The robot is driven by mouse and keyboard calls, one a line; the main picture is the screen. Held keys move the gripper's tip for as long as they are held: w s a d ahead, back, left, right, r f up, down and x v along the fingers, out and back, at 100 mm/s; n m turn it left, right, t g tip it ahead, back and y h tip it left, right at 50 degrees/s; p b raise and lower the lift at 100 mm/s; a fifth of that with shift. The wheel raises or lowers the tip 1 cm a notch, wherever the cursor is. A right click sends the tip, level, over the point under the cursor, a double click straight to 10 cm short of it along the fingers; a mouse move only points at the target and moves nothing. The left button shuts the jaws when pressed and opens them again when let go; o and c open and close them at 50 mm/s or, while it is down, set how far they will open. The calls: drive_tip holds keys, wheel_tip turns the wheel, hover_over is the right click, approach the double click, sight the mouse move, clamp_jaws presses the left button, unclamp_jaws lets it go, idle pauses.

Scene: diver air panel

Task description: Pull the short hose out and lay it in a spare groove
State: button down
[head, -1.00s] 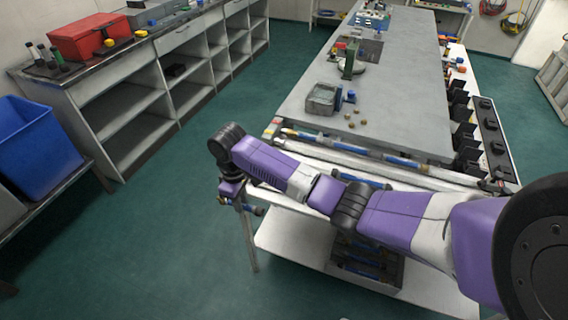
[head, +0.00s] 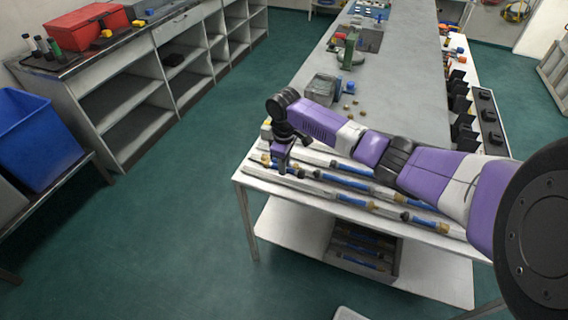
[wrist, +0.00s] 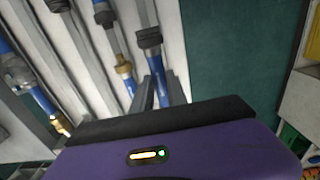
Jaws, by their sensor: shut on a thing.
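My gripper (head: 283,168) points down at the left end of the white grooved rack (head: 318,158). In the wrist view its dark fingers (wrist: 160,92) are shut on a blue hose (wrist: 157,68) with a black end fitting (wrist: 149,38). I cannot tell whether this hose rests in a groove or is lifted, and its lower end is hidden by the gripper. Other blue hoses (head: 352,200) with dark and brass fittings lie in the grooves. In the wrist view, a hose with a brass fitting (wrist: 123,68) lies just left of the held one.
A crate of hoses (head: 365,245) stands on the lower shelf. Behind the rack, the grey bench top (head: 400,95) carries a grey box (head: 322,89) and several small brass parts. A blue bin (head: 35,130) is at the left. The floor left of the rack is clear.

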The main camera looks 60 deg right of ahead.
wheel_tip(320, 180, down, 3)
drive_tip(key=b, duration=0.2)
drive_tip(key=shift+r+b, duration=0.1)
drive_tip(key=shift+b, duration=0.2)
drive_tip(key=shift+f+b, duration=0.45)
drive_tip(key=shift+f, duration=0.6)
drive_tip(key=c, duration=1.2)
unclamp_jaws()
drive_tip(key=shift+c, duration=0.2)
drive_tip(key=shift+r+b, duration=0.4)
drive_tip(key=shift+r, duration=3.5)
